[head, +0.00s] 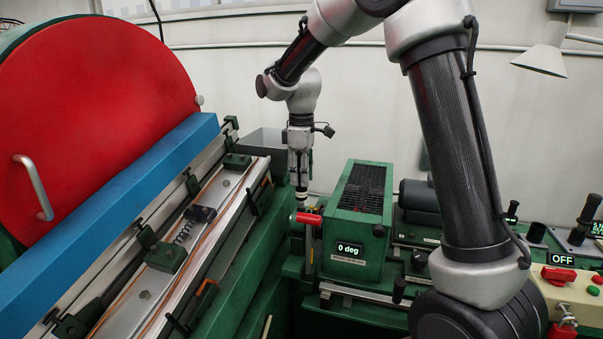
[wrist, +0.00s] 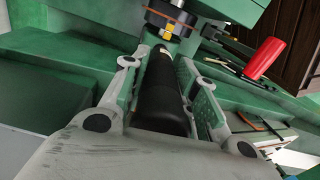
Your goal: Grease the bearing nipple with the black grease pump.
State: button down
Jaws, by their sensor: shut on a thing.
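My gripper (head: 300,165) points down beside the green housing with the "0 deg" display. In the wrist view its fingers (wrist: 158,68) are shut around a black cylinder, the grease pump (wrist: 166,100). The pump lies lengthwise between the fingers, its far end towards a dark round part (wrist: 170,14) with an orange edge. A small yellow piece (wrist: 174,28) shows near that far end. I cannot tell whether it is the bearing nipple or part of the pump, nor whether pump and round part touch. In the head view the pump's lower end (head: 301,196) shows under the gripper.
A red handle (head: 308,218) sticks out close to the pump; it also shows in the wrist view (wrist: 265,58). The green housing (head: 357,215) stands just right. The sloped green machine with rail (head: 160,270) and red disc (head: 100,110) is left. A control panel (head: 575,290) reads OFF.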

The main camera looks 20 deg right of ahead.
jog(key=shift+f, duration=0.15)
jog(key=shift+r, duration=0.55)
dwell(2.8)
jog(key=shift+r, duration=2.45)
jog(key=shift+d, duration=0.1)
